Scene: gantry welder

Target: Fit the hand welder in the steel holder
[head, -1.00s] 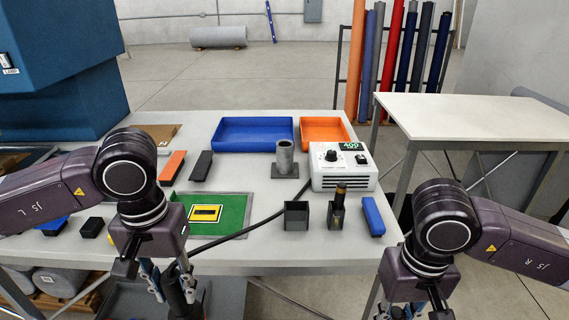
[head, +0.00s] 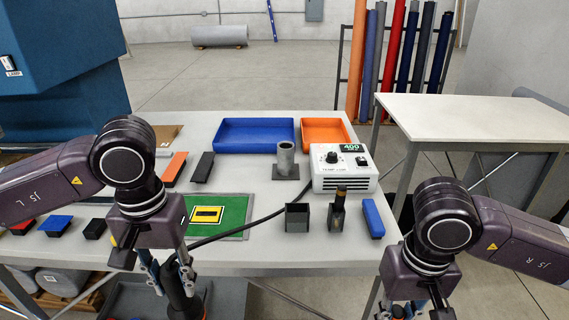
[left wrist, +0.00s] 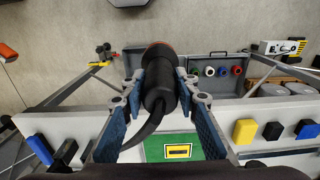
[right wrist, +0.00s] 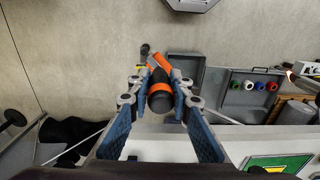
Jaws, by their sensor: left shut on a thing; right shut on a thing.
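The hand welder (left wrist: 158,95), a black cylinder with an orange end and a black cable, is gripped by my left gripper (left wrist: 160,75). In the head view the left gripper (head: 168,268) hangs in front of the table's near edge, with the black tool (head: 181,296) partly hidden by the fingers. The steel holder (head: 286,160) appears to be the grey upright tube on a square plate, farther back on the table; its top is open and empty. My right gripper (right wrist: 160,85) is shut on a black and orange tool (right wrist: 160,101). In the head view the right gripper is cut off below.
A white temperature unit (head: 345,172) stands right of the tube; a cable runs from it towards the left gripper. A square cup (head: 297,217), a dark holder (head: 338,215) and a blue block (head: 373,219) stand in front. Blue (head: 255,150) and orange (head: 322,143) trays lie behind.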

